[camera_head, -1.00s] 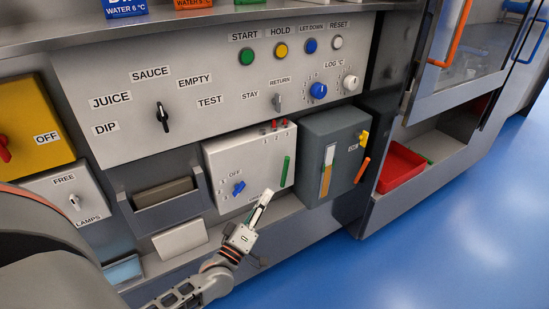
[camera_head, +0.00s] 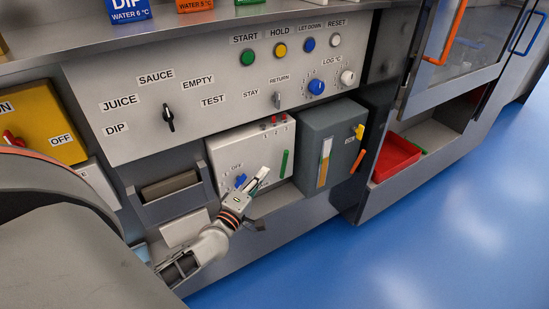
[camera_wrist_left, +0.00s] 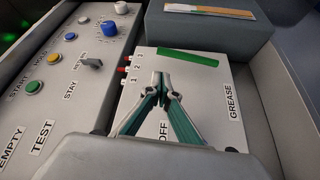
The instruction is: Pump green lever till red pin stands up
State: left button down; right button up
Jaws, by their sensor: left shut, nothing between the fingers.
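The green lever (camera_head: 284,163) is a flat upright bar on the right part of the white box's front (camera_head: 224,156). It also shows in the left wrist view (camera_wrist_left: 188,57), beyond my fingertips. Small red pins (camera_head: 274,120) sit by the numbers 1, 2, 3 at the box's top; they also show in the left wrist view (camera_wrist_left: 125,70). I cannot tell clearly whether any stands up. My left gripper (camera_head: 264,173) is shut and empty in front of the box, left of and below the lever, seemingly apart from it. My right gripper is not in view.
A blue knob (camera_head: 241,181) by OFF is just left of my gripper. A grey box (camera_head: 335,145) with an orange handle stands right of the white box. A control panel (camera_head: 215,80) is above. Open blue floor (camera_head: 380,245) lies in front.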

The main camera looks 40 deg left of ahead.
pick_arm(q)
send_near(278, 154)
jog(key=w+d+r, duration=0.1)
jog(key=w+r, duration=0.3)
jog(key=w, duration=0.1)
jog(key=shift+w+r+b, duration=0.35)
jog(key=shift+w+b, duration=0.1)
jog(key=shift+w, duration=0.1)
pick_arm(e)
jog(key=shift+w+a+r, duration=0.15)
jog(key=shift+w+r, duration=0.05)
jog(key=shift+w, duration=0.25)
